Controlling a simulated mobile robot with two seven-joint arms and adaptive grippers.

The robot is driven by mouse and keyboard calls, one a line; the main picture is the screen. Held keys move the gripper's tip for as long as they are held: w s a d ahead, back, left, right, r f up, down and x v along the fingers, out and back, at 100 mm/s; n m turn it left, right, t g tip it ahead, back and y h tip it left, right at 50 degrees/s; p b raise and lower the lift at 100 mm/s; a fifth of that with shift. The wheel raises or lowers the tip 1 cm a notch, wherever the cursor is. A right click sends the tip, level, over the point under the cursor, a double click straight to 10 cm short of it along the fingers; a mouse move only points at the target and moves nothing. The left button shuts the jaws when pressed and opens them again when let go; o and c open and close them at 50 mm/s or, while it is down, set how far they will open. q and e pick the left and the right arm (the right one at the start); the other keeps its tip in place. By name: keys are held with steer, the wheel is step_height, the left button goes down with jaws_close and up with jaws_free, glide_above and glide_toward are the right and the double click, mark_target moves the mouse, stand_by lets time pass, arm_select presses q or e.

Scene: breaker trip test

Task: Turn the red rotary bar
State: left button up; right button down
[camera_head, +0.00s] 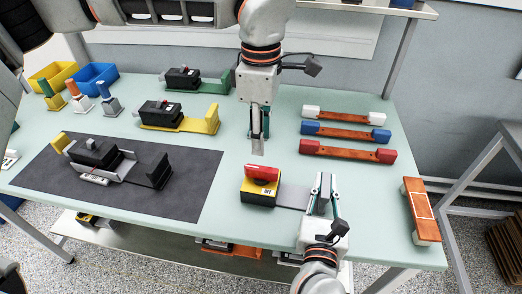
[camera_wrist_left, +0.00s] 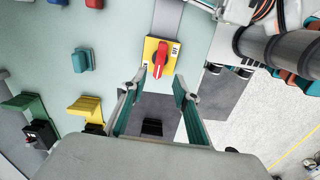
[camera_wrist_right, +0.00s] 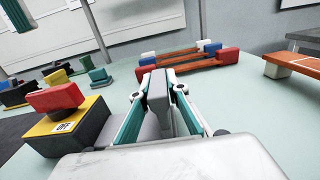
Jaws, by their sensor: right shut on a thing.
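The red rotary bar (camera_head: 262,173) sits on top of a yellow and black box (camera_head: 258,197) marked OFF. It also shows in the left wrist view (camera_wrist_left: 162,56) and the right wrist view (camera_wrist_right: 56,97). A grey plate (camera_head: 291,195) runs right from the box. My left gripper (camera_head: 258,150) is above and behind the bar, pointing down, apart from it. In the left wrist view its fingers (camera_wrist_left: 160,84) are spread and empty. My right gripper (camera_head: 324,178) is shut on a grey upright grip (camera_wrist_right: 158,92) at the plate's right end.
Several bars with coloured ends (camera_head: 345,132) lie at the back right. An orange bar (camera_head: 420,206) is at the right edge. Breaker units (camera_head: 180,112) and a dark mat (camera_head: 190,190) are to the left. A teal block (camera_wrist_left: 83,60) stands behind the box.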

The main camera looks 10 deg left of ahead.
arm_select(q)
step_height(320, 180, up, 2)
steer(key=shift+r, duration=0.15)
stand_by(0.3)
arm_select(e)
steer(key=c, duration=1.9)
jaws_free()
steer(key=shift+s, duration=0.1)
